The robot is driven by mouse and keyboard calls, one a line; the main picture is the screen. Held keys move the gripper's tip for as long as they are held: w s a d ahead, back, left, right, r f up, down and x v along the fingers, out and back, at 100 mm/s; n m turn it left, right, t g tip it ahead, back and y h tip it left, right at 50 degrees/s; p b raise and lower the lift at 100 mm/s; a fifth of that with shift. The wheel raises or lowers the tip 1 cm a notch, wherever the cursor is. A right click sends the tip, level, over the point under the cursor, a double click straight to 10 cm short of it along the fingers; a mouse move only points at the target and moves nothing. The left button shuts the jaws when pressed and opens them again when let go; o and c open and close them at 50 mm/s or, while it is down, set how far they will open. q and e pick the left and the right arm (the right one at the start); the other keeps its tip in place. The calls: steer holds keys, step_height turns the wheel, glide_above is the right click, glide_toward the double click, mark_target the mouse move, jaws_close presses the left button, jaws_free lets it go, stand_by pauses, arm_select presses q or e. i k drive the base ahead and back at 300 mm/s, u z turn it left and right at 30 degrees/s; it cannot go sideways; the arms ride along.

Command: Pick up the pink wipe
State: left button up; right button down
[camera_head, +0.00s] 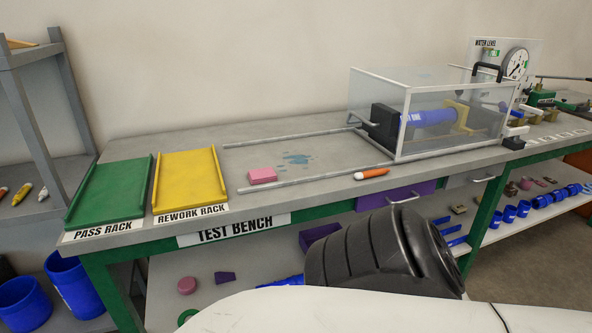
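The pink wipe (262,176) is a small pink block. It lies on the grey test bench top, just behind the front metal rail and right of the yellow rework rack. Nothing is touching it from above. A white and black arm link of mine fills the lower right of the head view, in front of the bench. Neither of my grippers shows in this view.
Blue wet spots (295,159) mark the bench beside the wipe. An orange marker (371,174) lies near the front edge. The yellow rack (190,178) and green rack (110,191) stand left. A clear-walled box (380,92) with a blue pipe stands right.

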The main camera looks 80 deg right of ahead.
mark_target(265, 175)
steer(key=z, duration=2.3)
